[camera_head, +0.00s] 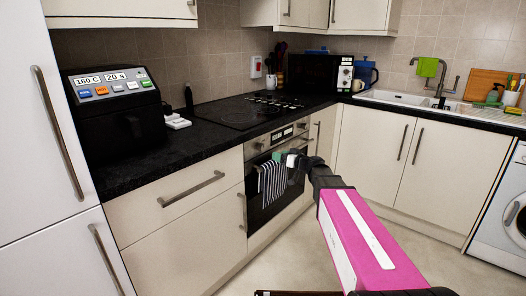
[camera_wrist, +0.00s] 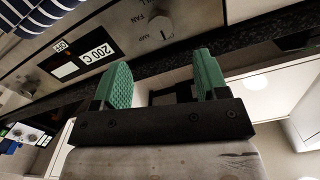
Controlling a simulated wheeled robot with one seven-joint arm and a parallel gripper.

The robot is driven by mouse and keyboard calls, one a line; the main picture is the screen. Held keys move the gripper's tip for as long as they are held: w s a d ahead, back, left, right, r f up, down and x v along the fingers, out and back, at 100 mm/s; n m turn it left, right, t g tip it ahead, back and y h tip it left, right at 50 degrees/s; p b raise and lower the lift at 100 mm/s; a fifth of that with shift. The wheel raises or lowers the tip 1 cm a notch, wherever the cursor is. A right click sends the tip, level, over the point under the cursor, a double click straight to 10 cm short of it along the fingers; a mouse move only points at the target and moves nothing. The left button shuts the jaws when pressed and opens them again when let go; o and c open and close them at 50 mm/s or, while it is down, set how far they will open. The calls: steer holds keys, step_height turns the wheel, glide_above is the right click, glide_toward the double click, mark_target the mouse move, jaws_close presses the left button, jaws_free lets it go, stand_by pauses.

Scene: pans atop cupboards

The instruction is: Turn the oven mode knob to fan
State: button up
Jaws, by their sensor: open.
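The oven (camera_head: 262,218) is built in under the black worktop, with a steel control panel (camera_head: 252,152) along its top. In the wrist view a round metal knob (camera_wrist: 160,28) sits on the panel, beside small printing that includes "FAN". I cannot tell clearly where its mark points. The panel display (camera_wrist: 93,52) reads "200 C", with a small "OFF" field. My gripper (camera_wrist: 163,72) is open, with two green ribbed fingers apart and nothing between them. The knob lies beyond the fingertips, apparently untouched. In the head view my gripper (camera_head: 285,158) is in front of the oven's upper part.
A striped towel (camera_head: 272,182) hangs on the oven door handle, close to my gripper. The black worktop edge (camera_head: 205,150) overhangs the drawers. The hob (camera_head: 255,110) is above the oven. An air fryer (camera_head: 118,120) stands at left. The floor (camera_head: 300,250) before the oven looks clear.

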mark_target(264, 148)
steer(key=x, duration=0.7)
steer(key=r+x, duration=0.1)
steer(key=x, duration=0.3)
steer(key=shift+w+d, duration=0.15)
steer(key=shift+w, duration=0.05)
steer(key=shift+c, duration=0.3)
steer(key=c, duration=0.9)
